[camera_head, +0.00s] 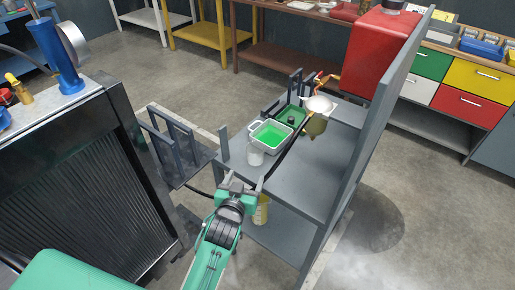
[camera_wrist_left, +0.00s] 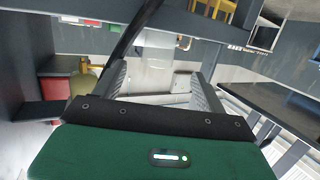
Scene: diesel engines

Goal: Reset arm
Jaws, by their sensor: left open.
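My left gripper (camera_head: 243,183) is at the end of the green arm reaching up from the bottom of the head view. It is in front of the near edge of the grey shelf cart (camera_head: 305,185), with its jaws apart and no object visible between them. In the left wrist view the two dark fingers (camera_wrist_left: 160,88) stand apart, with a pale grey, blurred background between them. I cannot tell what that background is. My right gripper does not show in either view.
The cart's top holds a tray of green liquid (camera_head: 257,139), a white cup (camera_head: 255,156) and a white funnel (camera_head: 319,105). A red container (camera_head: 376,50) stands behind. A yellow container (camera_head: 261,209) sits lower. A large radiator (camera_head: 75,170) stands left.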

